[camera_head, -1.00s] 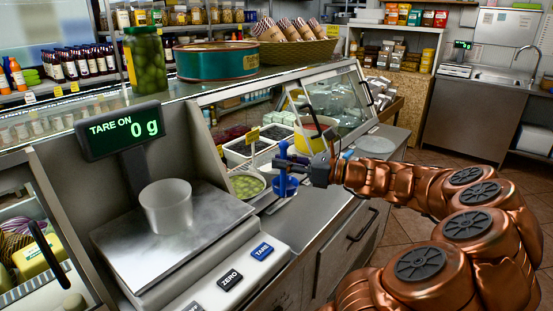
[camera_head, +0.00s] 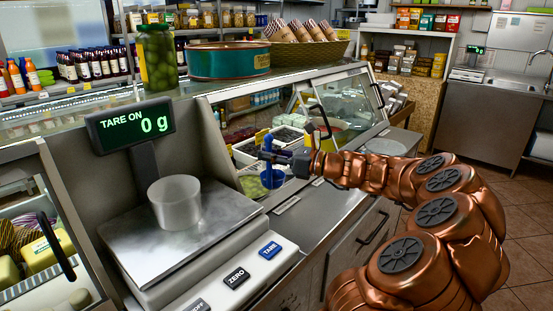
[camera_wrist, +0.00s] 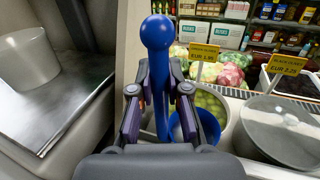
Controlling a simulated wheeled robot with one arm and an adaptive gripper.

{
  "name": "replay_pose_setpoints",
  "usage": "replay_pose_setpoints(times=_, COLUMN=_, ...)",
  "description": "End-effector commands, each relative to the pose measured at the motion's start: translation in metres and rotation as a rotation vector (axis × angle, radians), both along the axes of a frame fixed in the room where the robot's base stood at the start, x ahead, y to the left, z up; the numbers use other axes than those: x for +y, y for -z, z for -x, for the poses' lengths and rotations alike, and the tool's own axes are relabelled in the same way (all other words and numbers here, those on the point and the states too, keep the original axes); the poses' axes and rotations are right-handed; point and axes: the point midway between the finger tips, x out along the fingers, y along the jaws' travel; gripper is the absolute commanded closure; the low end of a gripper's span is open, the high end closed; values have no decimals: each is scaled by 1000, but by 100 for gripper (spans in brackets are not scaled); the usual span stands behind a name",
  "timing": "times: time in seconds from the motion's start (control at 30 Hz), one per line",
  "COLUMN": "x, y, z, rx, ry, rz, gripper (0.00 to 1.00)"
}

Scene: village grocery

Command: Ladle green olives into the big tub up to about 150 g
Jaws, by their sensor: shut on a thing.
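My gripper (camera_head: 270,155) is shut on the handle of a blue ladle, and the grip also shows in the wrist view (camera_wrist: 158,85). The blue ladle (camera_wrist: 157,32) hangs upright, ball end up and bowl down. Its bowl (camera_head: 272,178) overlaps the right side of the green olive container (camera_head: 250,187); I cannot tell whether it touches the olives. In the wrist view the olives (camera_wrist: 208,100) lie behind the bowl, whose contents are unclear. The big tub (camera_head: 175,205), translucent and apparently empty, stands on the scale plate (camera_head: 130,245). The scale display (camera_head: 131,126) reads TARE ON, 0 g.
A round grey lid (camera_wrist: 280,130) lies right of the olives in the wrist view. Dark-filled trays (camera_head: 285,137) and an open glass case (camera_head: 348,103) stand behind. A jar of olives (camera_head: 158,58) and a teal tin (camera_head: 229,62) stand on the upper shelf.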

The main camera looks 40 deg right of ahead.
Motion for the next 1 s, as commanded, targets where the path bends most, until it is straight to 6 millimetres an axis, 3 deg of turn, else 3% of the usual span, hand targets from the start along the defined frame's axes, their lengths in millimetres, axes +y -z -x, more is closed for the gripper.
replay_pose_setpoints(times=0.6, x=8, y=7, z=-54, rx=0, ry=0, rz=0, gripper=100)
replay_pose_setpoints(times=1.0, x=11, y=28, z=-84, rx=-1, ry=1, rz=3, gripper=100)
